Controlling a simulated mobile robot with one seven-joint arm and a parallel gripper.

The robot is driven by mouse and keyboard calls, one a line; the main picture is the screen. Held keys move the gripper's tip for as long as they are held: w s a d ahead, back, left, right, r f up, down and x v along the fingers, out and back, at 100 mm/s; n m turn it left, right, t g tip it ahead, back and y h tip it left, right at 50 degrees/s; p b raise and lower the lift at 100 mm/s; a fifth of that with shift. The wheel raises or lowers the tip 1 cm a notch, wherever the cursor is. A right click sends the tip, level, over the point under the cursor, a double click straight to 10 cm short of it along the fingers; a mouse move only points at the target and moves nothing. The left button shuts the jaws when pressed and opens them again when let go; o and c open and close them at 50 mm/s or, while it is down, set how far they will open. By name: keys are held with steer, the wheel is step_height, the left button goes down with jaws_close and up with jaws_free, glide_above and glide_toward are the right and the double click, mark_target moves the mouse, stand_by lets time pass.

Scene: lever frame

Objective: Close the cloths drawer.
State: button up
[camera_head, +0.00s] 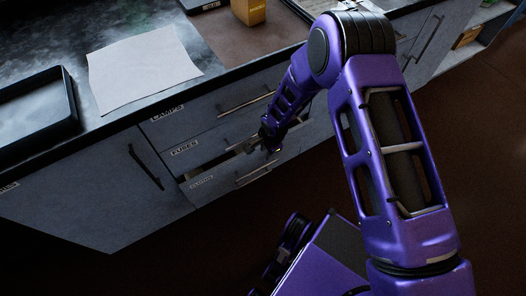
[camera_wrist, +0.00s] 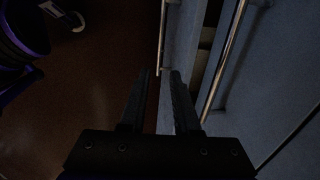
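The bottom drawer (camera_head: 228,178) under the drawer labelled FUSES (camera_head: 184,149) stands partly out, with a dark gap above its front. Its label is faint; I cannot read it surely as cloths. Its front (camera_wrist: 184,45) and bar handle (camera_wrist: 163,38) show in the wrist view, with the dark opening to the right. My gripper (camera_head: 266,146) is at the drawer fronts in the head view, partly hidden by my wrist. In the wrist view my gripper (camera_wrist: 159,73) is open, its fingers apart and the handle's end appearing between the tips; contact is unclear.
The drawer labelled LAMPS (camera_head: 168,112) is above and looks shut. A cabinet door (camera_head: 125,185) is left of the drawers. The dark worktop holds a paper sheet (camera_head: 142,65), a black tray (camera_head: 36,112) and a yellow-brown block (camera_head: 248,10). Brown floor (camera_head: 490,150) is open at right.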

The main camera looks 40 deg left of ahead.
steer(key=s+f+m+y, duration=0.1)
steer(key=s+f, duration=0.1)
steer(key=s+f+m+g+y, duration=0.1)
steer(key=s+m, duration=0.1)
steer(key=s+d+f+m, duration=0.1)
steer(key=s+f, duration=0.1)
steer(key=s, duration=0.1)
steer(key=shift+f+m+y+b, duration=0.3)
steer(key=shift+m+y+b, duration=0.1)
jaws_close()
steer(key=m+t+y+b, duration=0.3)
steer(key=m+t, duration=0.1)
steer(key=m, duration=0.9)
glide_toward(236, 164)
steer(key=x, duration=0.5)
steer(key=shift+d+f, duration=0.25)
steer(key=shift+w+a, duration=0.15)
steer(key=shift+a, duration=0.35)
